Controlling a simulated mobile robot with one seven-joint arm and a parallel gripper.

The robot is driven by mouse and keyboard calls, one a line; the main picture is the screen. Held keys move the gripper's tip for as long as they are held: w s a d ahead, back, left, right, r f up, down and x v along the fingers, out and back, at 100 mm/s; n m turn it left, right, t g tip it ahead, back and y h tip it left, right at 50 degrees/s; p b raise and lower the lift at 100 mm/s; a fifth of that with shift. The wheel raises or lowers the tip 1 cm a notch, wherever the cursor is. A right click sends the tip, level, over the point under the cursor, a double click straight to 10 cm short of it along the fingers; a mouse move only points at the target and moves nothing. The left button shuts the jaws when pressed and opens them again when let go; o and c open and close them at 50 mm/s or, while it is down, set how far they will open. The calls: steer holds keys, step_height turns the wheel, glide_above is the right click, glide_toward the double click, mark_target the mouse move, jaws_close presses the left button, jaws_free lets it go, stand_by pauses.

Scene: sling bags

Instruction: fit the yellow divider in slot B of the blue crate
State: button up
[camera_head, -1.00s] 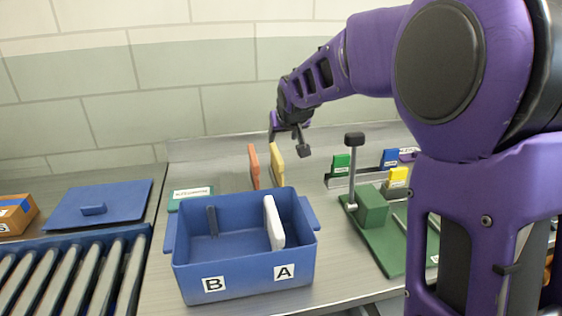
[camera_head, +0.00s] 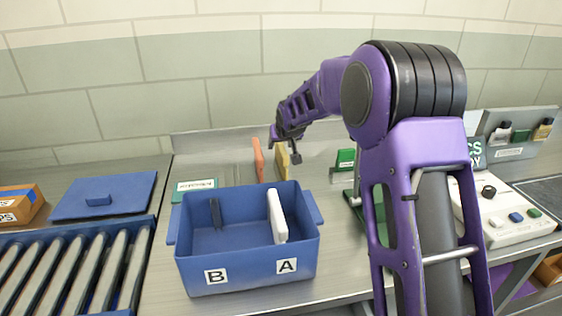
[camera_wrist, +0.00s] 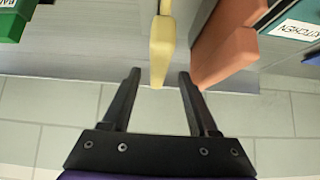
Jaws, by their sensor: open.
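The yellow divider (camera_head: 282,164) stands upright at the back of the bench, right of an orange divider (camera_head: 258,160). My gripper (camera_head: 286,148) is at the yellow divider's upper part. In the wrist view my gripper (camera_wrist: 159,76) is open, and the near end of the yellow divider (camera_wrist: 161,50) lies between its fingertips, with gaps on both sides. The blue crate (camera_head: 245,272) is in front, with label B at left and A at right. A white divider (camera_head: 277,216) stands on the A side. A dark upright strip (camera_head: 215,213) shows on the B side, with no divider seen there.
The orange divider (camera_wrist: 229,42) is close beside one finger in the wrist view. A blue lid (camera_head: 105,195) and a roller conveyor (camera_head: 70,270) are at left. A green block (camera_head: 346,159) and a white control box (camera_head: 510,220) are at right.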

steer(key=shift+x, duration=2.65)
steer(key=shift+d, duration=0.1)
jaws_close()
